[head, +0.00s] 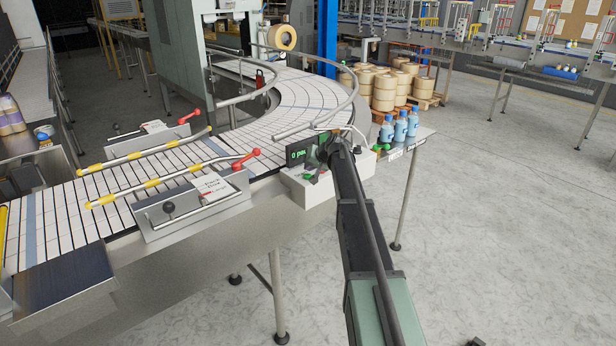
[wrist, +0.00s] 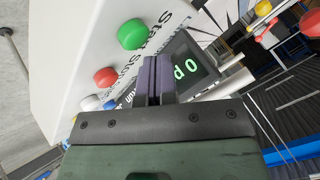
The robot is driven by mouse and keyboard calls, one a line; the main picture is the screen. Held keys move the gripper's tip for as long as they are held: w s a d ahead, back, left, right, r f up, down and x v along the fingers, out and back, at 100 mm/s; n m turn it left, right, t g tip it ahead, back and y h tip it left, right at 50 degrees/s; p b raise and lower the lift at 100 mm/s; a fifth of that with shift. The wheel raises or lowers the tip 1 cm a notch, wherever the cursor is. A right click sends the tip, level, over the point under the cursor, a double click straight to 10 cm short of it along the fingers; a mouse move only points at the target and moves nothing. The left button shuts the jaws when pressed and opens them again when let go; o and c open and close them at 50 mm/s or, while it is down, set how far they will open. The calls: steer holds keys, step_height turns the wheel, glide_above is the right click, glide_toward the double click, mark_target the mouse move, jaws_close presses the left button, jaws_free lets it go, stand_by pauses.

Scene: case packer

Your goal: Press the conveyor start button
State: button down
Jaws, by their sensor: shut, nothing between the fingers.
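The white control box (head: 312,192) stands at the conveyor's edge, with a dark display (head: 300,153) reading "0 pac" in green. In the wrist view a round green button (wrist: 132,34) sits on the white panel, with a red button (wrist: 106,76) and a white button (wrist: 90,102) below it. Printed text beside them seems to read "Start" and "Stop". My gripper (wrist: 156,62) is shut and empty, its tips just right of the green button in the picture. I cannot tell whether they touch the panel. In the head view my gripper (head: 326,150) partly hides the box.
The curved slat conveyor (head: 290,95) runs behind the box, with metal guide rails (head: 165,178) and red-knobbed levers. Several blue bottles (head: 400,128) stand on a ledge to the right.

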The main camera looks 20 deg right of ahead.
mark_target(309, 175)
steer(key=shift+f, duration=0.3)
steer(key=shift+f+b, duration=0.55)
steer(key=shift+b, duration=0.15)
stand_by(0.3)
steer(key=shift+r, duration=0.15)
steer(key=shift+r+p, duration=0.85)
steer(key=shift+p, duration=0.15)
step_height(309, 175, up, 5)
steer(key=p, duration=0.5)
steer(key=shift+r, duration=0.1)
